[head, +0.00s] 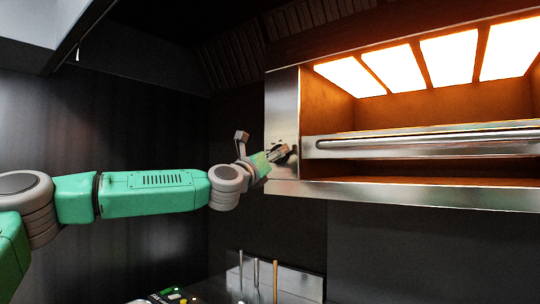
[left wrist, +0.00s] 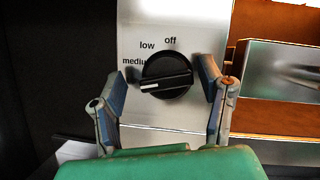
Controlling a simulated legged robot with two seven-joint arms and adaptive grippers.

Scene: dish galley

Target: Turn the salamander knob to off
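The salamander (head: 284,109) is a steel box at the right of the head view, its heating panels glowing bright orange. Its black round knob (left wrist: 167,76) is on the front panel, with "off", "low" and "medium" printed around it. The white pointer mark is at the knob's left, by or just below "medium". My left gripper (head: 270,150) is at the panel and hides most of the knob in the head view. In the left wrist view its open fingers (left wrist: 161,73) stand either side of the knob, with a clear gap at the left and a smaller one at the right.
A steel bar handle (head: 430,142) runs across the salamander's front, right of the knob. Below are a counter with several upright rods (head: 256,272) and a steel panel (head: 300,286). The dark wall at the left is bare.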

